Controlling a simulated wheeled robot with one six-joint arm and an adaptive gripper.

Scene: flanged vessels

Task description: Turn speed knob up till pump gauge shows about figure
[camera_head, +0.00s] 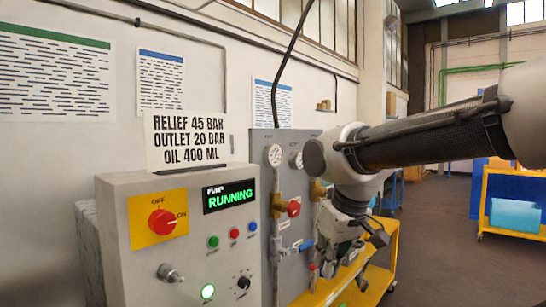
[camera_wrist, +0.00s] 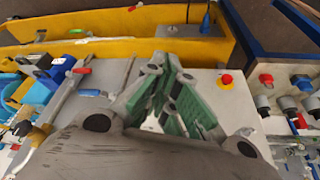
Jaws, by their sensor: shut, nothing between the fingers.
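The grey control box (camera_head: 120,225) carries a small black knob (camera_head: 243,283) at its lower right, with a scale around it too small to read. Its display (camera_head: 229,195) reads RUNNING in green. Two round gauges, a left one (camera_head: 274,155) and a right one (camera_head: 297,160), sit on the grey panel behind; their needles are too small to read and I cannot tell which is the pump gauge. My gripper (camera_head: 345,262) hangs to the right of the box, apart from the knob. In the wrist view my gripper (camera_wrist: 172,75) is shut and empty, its green pads showing.
A sign (camera_head: 187,138) reads RELIEF 45 BAR, OUTLET 20 BAR, OIL 400 ML. A red valve handle (camera_head: 293,208) and a yellow cart (camera_head: 384,240) stand near my arm.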

